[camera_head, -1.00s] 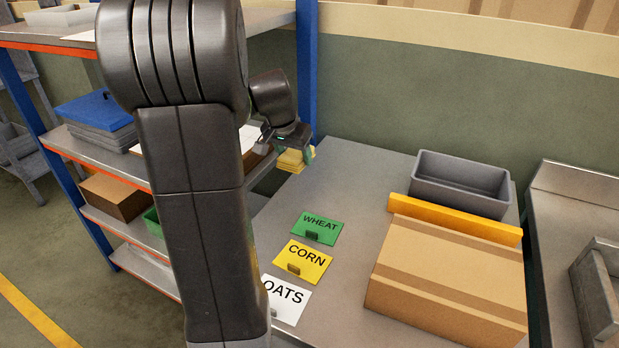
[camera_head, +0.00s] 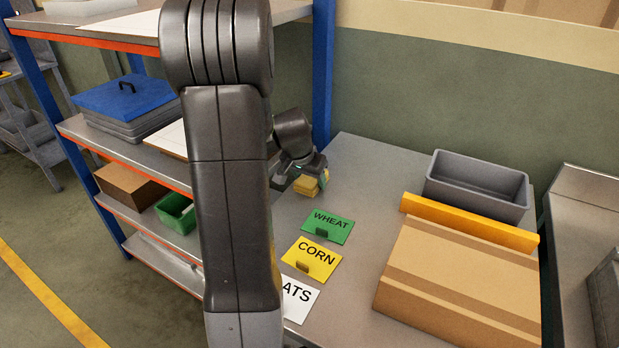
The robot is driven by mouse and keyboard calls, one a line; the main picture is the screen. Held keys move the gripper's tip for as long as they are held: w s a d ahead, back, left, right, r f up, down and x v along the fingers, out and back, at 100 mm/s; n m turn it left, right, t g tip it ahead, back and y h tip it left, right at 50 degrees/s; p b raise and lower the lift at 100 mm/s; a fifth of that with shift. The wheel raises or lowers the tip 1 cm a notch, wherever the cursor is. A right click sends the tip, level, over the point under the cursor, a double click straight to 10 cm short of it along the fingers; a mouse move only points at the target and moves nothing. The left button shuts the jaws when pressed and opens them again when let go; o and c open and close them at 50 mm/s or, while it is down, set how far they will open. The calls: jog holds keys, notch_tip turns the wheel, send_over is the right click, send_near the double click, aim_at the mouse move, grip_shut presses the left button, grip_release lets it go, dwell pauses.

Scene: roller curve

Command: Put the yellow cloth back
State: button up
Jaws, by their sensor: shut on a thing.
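The yellow cloth (camera_head: 308,186) is a small folded yellow bundle at the back left of the grey table. My gripper (camera_head: 305,178) is shut on it and points downward. The cloth is near the table's left edge, behind the green WHEAT card. I cannot tell whether it touches the table top. My arm hides part of the shelf and the table's left side.
Green WHEAT (camera_head: 327,226), yellow CORN (camera_head: 311,258) and white OATS cards lie on the table. A grey bin (camera_head: 476,187), an orange bar (camera_head: 468,223) and a cardboard box (camera_head: 460,280) stand right. The shelf (camera_head: 115,145) holds a blue-lidded container (camera_head: 124,95) and a green bin (camera_head: 178,212).

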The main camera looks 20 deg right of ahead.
jog(key=shift+f, duration=0.15)
jog(key=o, duration=0.9)
jog(key=shift+o, duration=0.2)
jog(key=shift+r, duration=0.2)
jog(key=shift+r, duration=0.2)
jog(key=v, duration=1.1)
jog(key=shift+r, duration=0.25)
jog(key=shift+s+a, duration=0.1)
jog(key=shift+s, duration=0.05)
